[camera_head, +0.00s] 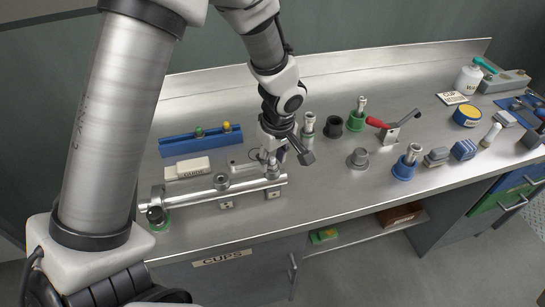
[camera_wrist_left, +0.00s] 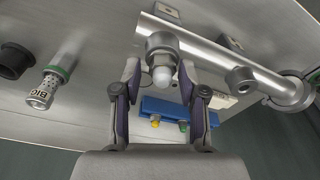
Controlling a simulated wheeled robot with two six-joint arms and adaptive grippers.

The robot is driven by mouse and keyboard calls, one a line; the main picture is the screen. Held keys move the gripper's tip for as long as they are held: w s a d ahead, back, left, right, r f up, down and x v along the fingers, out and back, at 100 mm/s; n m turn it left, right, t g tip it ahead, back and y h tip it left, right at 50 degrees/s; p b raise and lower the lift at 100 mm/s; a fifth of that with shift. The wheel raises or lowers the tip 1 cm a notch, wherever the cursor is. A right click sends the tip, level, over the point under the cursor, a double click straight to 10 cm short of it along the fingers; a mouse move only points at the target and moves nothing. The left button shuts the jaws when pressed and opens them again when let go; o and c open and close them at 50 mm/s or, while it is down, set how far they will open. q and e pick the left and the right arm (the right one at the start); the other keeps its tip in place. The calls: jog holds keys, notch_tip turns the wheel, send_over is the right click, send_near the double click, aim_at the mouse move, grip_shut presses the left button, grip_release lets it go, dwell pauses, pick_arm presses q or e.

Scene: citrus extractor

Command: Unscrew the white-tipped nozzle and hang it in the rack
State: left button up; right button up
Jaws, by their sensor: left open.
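The white-tipped nozzle (camera_wrist_left: 163,76) points toward the camera from a collar on the steel pipe (camera_wrist_left: 210,62) in the left wrist view. In the head view the pipe (camera_head: 205,190) lies along the front left of the bench, and my gripper partly hides the nozzle end. My left gripper (camera_head: 284,158) is over the right end of the pipe. Its fingers are open, one on each side of the nozzle, with gaps visible. The blue rack (camera_head: 180,149) stands behind the pipe, holding a green-topped and a yellow-topped piece; it also shows in the left wrist view (camera_wrist_left: 154,104).
A white labelled block (camera_head: 188,169) sits between pipe and rack.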

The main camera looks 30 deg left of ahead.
pick_arm(q)
jog(key=m, duration=0.6)
jog(key=shift+s+d+r+t+h, duration=0.1)
jog(key=shift+t+h, duration=0.2)
jog(key=shift+t, duration=0.1)
jog(key=m, duration=0.6)
jog(key=shift+h, duration=0.3)
jog(key=c, duration=0.6)
jog(key=n, duration=0.6)
jog(key=shift+y, duration=0.4)
jog(key=shift+c, duration=0.2)
jog(key=n, duration=0.6)
jog(key=shift+g, duration=0.4)
jog(key=o, duration=0.6)
jog(key=shift+o, duration=0.2)
jog(key=shift+y, duration=0.3)
